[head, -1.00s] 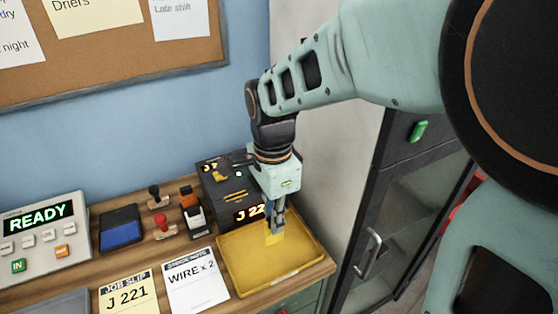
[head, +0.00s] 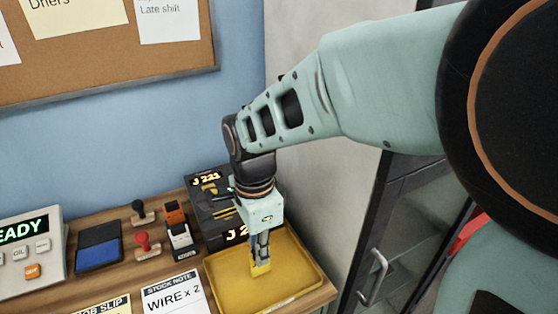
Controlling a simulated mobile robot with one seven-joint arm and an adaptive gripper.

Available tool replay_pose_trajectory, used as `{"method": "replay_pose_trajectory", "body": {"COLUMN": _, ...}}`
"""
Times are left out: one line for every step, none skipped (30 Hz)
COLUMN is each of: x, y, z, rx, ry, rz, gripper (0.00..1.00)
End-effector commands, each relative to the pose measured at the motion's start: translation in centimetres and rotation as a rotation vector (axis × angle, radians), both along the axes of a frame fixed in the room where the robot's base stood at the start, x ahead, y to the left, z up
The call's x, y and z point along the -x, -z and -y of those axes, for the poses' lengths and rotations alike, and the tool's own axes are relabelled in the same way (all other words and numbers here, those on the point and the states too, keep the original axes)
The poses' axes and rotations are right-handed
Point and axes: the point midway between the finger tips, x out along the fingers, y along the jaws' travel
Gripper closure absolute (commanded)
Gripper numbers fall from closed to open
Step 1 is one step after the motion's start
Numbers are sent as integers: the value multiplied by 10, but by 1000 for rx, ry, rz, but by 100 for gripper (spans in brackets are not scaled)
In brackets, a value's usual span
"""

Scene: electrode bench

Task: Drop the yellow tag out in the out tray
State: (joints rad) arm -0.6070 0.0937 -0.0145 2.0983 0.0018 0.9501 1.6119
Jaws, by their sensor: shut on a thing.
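My gripper (head: 261,248) points down over the yellow out tray (head: 300,272) at the right end of the wooden bench. It is shut on the yellow tag (head: 261,270), which hangs below the fingertips inside the tray's outline. The tag and the tray are nearly the same yellow, so I cannot tell whether the tag touches the tray floor. No other thing shows in the tray.
Left are stamps (head: 143,241), a blue ink pad (head: 99,247) and a stock note (head: 172,296). A dark glass-door cabinet (head: 400,240) stands to the right.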

Motion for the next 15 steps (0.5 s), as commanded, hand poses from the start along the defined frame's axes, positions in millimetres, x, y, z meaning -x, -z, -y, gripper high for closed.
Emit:
{"method": "replay_pose_trajectory", "body": {"x": 0, "y": 1, "z": 0, "rx": 0, "ry": 0, "rz": 0, "gripper": 100}}
{"method": "replay_pose_trajectory", "body": {"x": 0, "y": 2, "z": 0, "rx": 0, "ry": 0, "rz": 0, "gripper": 100}}
{"method": "replay_pose_trajectory", "body": {"x": 0, "y": 4, "z": 0, "rx": 0, "ry": 0, "rz": 0, "gripper": 100}}
{"method": "replay_pose_trajectory", "body": {"x": 0, "y": 5, "z": 0, "rx": 0, "ry": 0, "rz": 0, "gripper": 100}}
{"method": "replay_pose_trajectory", "body": {"x": 0, "y": 3, "z": 0, "rx": 0, "ry": 0, "rz": 0, "gripper": 87}}
{"method": "replay_pose_trajectory", "body": {"x": 0, "y": 3, "z": 0, "rx": 0, "ry": 0, "rz": 0, "gripper": 82}}
{"method": "replay_pose_trajectory", "body": {"x": 0, "y": 3, "z": 0, "rx": 0, "ry": 0, "rz": 0, "gripper": 79}}
{"method": "replay_pose_trajectory", "body": {"x": 0, "y": 3, "z": 0, "rx": 0, "ry": 0, "rz": 0, "gripper": 76}}
{"method": "replay_pose_trajectory", "body": {"x": 0, "y": 3, "z": 0, "rx": 0, "ry": 0, "rz": 0, "gripper": 72}}
{"method": "replay_pose_trajectory", "body": {"x": 0, "y": 3, "z": 0, "rx": 0, "ry": 0, "rz": 0, "gripper": 72}}
{"method": "replay_pose_trajectory", "body": {"x": 0, "y": 3, "z": 0, "rx": 0, "ry": 0, "rz": 0, "gripper": 72}}
{"method": "replay_pose_trajectory", "body": {"x": 0, "y": 3, "z": 0, "rx": 0, "ry": 0, "rz": 0, "gripper": 72}}
{"method": "replay_pose_trajectory", "body": {"x": 0, "y": 3, "z": 0, "rx": 0, "ry": 0, "rz": 0, "gripper": 72}}
{"method": "replay_pose_trajectory", "body": {"x": 0, "y": 3, "z": 0, "rx": 0, "ry": 0, "rz": 0, "gripper": 72}}
{"method": "replay_pose_trajectory", "body": {"x": 0, "y": 3, "z": 0, "rx": 0, "ry": 0, "rz": 0, "gripper": 72}}
